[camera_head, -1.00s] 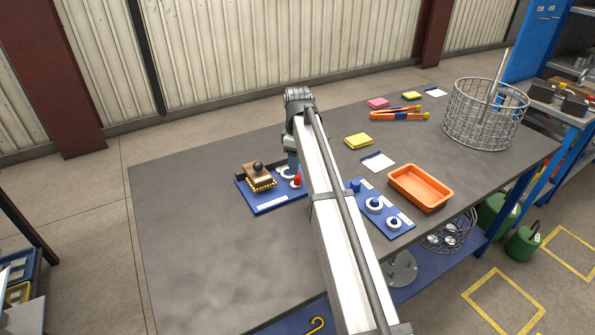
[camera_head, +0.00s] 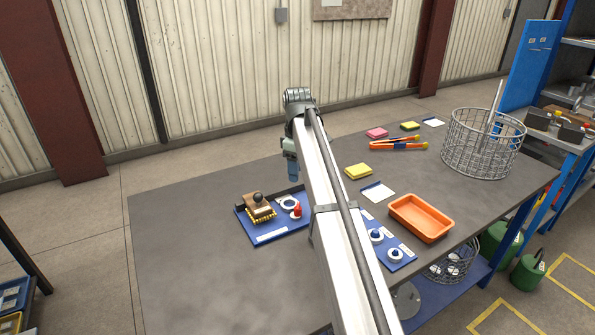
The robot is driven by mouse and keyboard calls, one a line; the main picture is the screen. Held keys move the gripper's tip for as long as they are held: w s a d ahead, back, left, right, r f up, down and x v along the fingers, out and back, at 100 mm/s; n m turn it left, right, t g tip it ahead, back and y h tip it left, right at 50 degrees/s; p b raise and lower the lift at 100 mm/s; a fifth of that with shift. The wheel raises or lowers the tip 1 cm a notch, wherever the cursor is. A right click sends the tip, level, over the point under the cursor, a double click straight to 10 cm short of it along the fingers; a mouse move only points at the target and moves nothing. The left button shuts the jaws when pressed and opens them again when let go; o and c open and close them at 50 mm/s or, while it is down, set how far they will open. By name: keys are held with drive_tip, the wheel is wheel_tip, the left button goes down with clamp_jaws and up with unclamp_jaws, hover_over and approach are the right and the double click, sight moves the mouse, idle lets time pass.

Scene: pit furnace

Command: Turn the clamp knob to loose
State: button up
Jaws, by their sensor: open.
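Two blue boards lie on the grey table. The left board (camera_head: 272,235) carries a white ring with a blue centre (camera_head: 288,203) and a red knob (camera_head: 297,211). The right board (camera_head: 404,263) carries white-ringed blue knobs (camera_head: 375,236) (camera_head: 395,254); part of it is hidden behind my arm. I cannot tell which of these is the clamp knob, as the labels are too small to read. My gripper (camera_head: 292,175) hangs open above the back of the left board, over the white ring and apart from it. Its fingers are small and partly hidden by my arm.
A wooden brush (camera_head: 257,201) with yellow bristles sits on the left board. An orange tray (camera_head: 420,218), yellow sponge (camera_head: 358,171), white card (camera_head: 378,193), orange tongs (camera_head: 398,144) and wire basket (camera_head: 482,145) occupy the right and back. The table's left front is clear.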

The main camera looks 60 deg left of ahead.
sight(298, 205)
drive_tip(key=shift+f, duration=0.1)
wheel_tip(298, 205, down, 14)
drive_tip(key=m, duration=1.2)
drive_tip(key=shift+d, duration=0.1)
idle(0.3)
clamp_jaws()
